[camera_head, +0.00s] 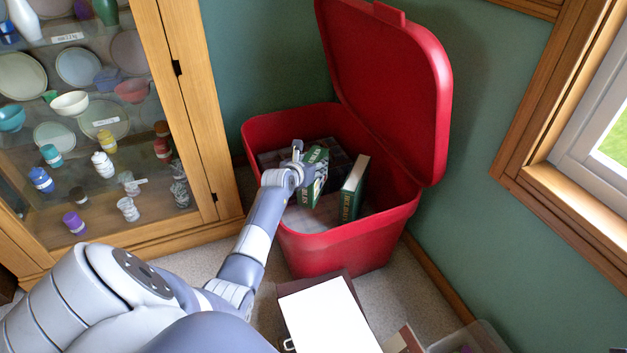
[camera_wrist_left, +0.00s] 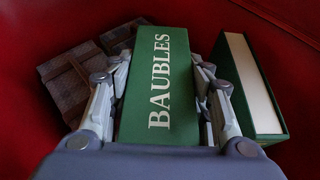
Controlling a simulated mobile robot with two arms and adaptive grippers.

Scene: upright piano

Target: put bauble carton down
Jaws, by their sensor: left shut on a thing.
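The bauble carton (camera_wrist_left: 158,80) is a green box with "BAUBLES" in white letters. My left gripper (camera_wrist_left: 160,100) is shut on it, one finger on each side, in the left wrist view. In the head view the carton (camera_head: 314,178) is inside the red bin (camera_head: 330,245), held by my left gripper (camera_head: 299,174). Whether the carton touches the bin floor cannot be told. My right gripper is not in view.
A green box with a pale side (camera_head: 353,188) stands in the bin, right of the carton. Dark brown flat items (camera_wrist_left: 75,82) lie on the bin floor. The red lid (camera_head: 395,80) is raised.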

